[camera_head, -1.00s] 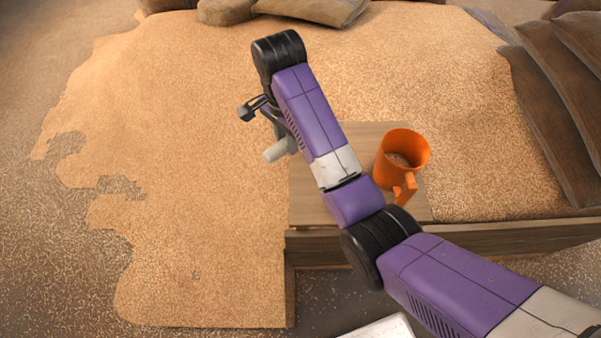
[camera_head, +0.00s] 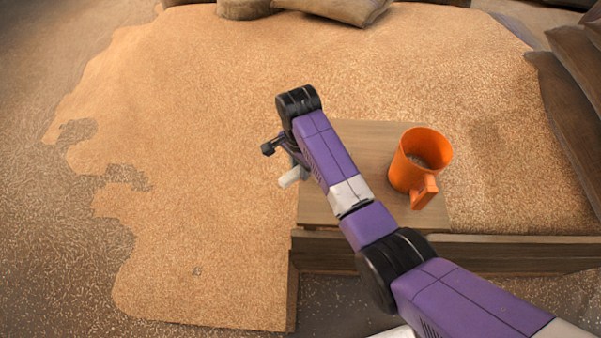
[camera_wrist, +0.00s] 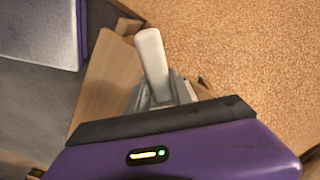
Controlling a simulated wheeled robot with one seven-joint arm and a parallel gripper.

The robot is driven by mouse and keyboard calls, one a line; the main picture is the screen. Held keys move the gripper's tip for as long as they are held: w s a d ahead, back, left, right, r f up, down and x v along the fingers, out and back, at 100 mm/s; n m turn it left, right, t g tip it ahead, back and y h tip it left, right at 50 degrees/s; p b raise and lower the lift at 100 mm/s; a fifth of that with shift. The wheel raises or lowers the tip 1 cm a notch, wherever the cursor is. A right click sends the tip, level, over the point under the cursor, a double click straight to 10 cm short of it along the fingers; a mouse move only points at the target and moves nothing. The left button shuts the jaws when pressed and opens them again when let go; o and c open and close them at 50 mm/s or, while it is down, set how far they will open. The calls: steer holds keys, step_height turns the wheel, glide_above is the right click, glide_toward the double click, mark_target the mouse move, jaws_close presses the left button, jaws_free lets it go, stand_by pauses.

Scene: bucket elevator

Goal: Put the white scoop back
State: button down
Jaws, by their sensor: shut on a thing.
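The white scoop shows as a pale, rounded bar (camera_head: 292,177) beside my arm in the head view, at the left edge of the wooden board. In the wrist view the white bar (camera_wrist: 153,62) sticks out from between the grey fingers of my gripper (camera_wrist: 163,92). My gripper is shut on it. The rest of the scoop is hidden by the fingers and wrist. In the head view my arm covers most of the gripper.
An orange mug-shaped vessel (camera_head: 408,172) with a handle stands on the wooden board (camera_head: 318,205), right of my arm. Loose grain (camera_head: 200,120) spreads around the board. A wooden plank edge (camera_head: 490,252) runs along the front. Sacks (camera_head: 570,85) lie at the right and back.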

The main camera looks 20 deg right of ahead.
steer(key=shift+f, duration=1.5)
steer(key=shift+f, duration=0.1)
steer(key=c, duration=1.1)
jaws_free()
step_height(320, 180, up, 12)
steer(key=shift+a+r, duration=0.1)
